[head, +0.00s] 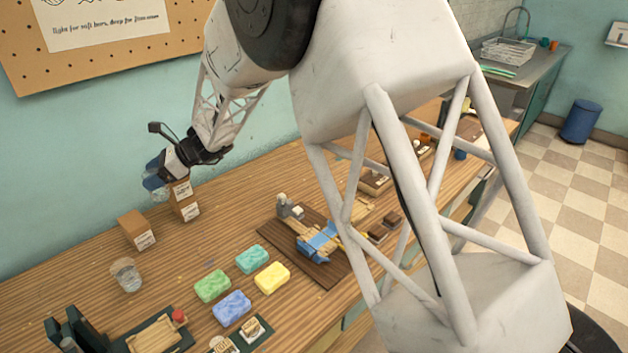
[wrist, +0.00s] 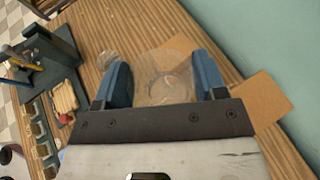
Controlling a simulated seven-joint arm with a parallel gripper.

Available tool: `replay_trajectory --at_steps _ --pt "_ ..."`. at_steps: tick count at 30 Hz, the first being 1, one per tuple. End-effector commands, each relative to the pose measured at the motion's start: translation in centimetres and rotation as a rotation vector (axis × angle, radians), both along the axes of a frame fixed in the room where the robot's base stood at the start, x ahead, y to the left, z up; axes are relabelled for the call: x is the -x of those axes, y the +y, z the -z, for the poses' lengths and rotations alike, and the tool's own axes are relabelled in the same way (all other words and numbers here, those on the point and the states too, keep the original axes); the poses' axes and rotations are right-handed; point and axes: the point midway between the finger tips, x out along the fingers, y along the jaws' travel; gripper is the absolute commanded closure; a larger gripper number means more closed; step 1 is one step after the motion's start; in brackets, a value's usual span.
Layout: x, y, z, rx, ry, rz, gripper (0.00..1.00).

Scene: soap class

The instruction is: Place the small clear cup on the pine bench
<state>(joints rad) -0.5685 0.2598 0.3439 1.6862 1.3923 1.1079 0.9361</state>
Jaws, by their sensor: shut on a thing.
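My gripper (head: 154,181) is at the far left of the bench, near the teal wall, raised above the top. Its blue fingers (wrist: 163,76) are shut on a small clear cup (wrist: 166,88), which shows between them in the wrist view. In the head view the held cup (head: 160,195) is small and partly hidden by the fingers and boxes. The pine bench (head: 75,282) has a striped wooden top running along the wall. Another clear cup (head: 126,275) stands upright on it; it also shows in the wrist view (wrist: 107,60).
A cardboard box (head: 137,230) and a stack of two boxes (head: 184,201) stand near the held cup. Several coloured soap bars (head: 232,307) lie mid-bench. A dark green stand (head: 70,330) is at front left. Bare wood lies around the standing cup.

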Motion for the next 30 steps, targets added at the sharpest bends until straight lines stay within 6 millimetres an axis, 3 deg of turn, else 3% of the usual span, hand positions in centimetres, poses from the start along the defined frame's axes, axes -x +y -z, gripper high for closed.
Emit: replay_trajectory --at_steps 12,30 --pt "-5.3 -10.7 0.0 0.002 0.001 0.202 0.59" --pt "-9.8 -26.3 0.3 0.008 0.006 0.486 0.59"
